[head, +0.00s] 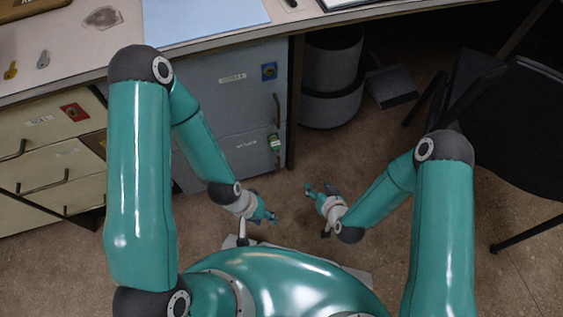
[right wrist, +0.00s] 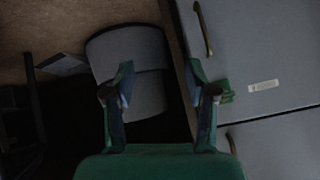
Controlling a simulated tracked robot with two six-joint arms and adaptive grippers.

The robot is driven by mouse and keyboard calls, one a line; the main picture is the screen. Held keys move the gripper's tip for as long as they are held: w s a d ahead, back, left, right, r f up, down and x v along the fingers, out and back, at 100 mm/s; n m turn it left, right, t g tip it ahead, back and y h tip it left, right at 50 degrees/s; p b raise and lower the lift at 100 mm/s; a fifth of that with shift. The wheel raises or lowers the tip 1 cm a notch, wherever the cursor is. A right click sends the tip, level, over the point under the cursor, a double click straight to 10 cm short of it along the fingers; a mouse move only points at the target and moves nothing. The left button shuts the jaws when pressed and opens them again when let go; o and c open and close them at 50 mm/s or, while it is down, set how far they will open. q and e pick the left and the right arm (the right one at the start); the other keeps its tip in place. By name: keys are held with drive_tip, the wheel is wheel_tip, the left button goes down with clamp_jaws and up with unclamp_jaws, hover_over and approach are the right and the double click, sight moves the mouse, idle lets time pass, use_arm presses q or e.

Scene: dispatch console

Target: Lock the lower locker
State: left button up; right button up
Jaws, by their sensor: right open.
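The lower locker (head: 215,165) is the lower grey-blue door under the desk, and it looks closed. A green lock piece (head: 274,144), perhaps with a key in it, sits near its upper right corner; I cannot tell its turn. In the right wrist view, which looks upside down, the green piece (right wrist: 227,90) shows partly behind one finger, beside the door's label. My right gripper (head: 321,190) is open and empty, away from the locker; it also shows in the right wrist view (right wrist: 159,70). My left gripper (head: 268,213) is low before the locker; its fingers are too small to judge.
The upper locker door has a blue lock plate (head: 269,72) and a handle (head: 276,110). Drawers with a red lock plate (head: 74,112) stand left. Keys (head: 43,60) lie on the desk. A grey bin (head: 332,75) and a black chair (head: 510,140) stand right. Floor between is clear.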

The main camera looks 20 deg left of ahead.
sight(277, 149)
drive_tip(key=a+r+n+t+y+p, duration=0.25)
drive_tip(key=a+r+n+t, duration=0.35)
drive_tip(key=a, duration=0.5)
drive_tip(key=w+a+b, duration=0.1)
drive_tip(key=w, duration=0.1)
drive_tip(key=w+a+m+b, duration=0.1)
drive_tip(key=w, duration=0.1)
drive_tip(key=w+a+f+m+g+y+b, duration=0.1)
drive_tip(key=shift+w+a+b, duration=0.2)
drive_tip(key=shift+w+b, duration=0.2)
use_arm(q)
drive_tip(key=shift+f+b, duration=0.65)
drive_tip(key=shift+f, duration=0.1)
use_arm(e)
drive_tip(key=shift+x, duration=1.05)
drive_tip(key=shift+r, duration=0.15)
clamp_jaws()
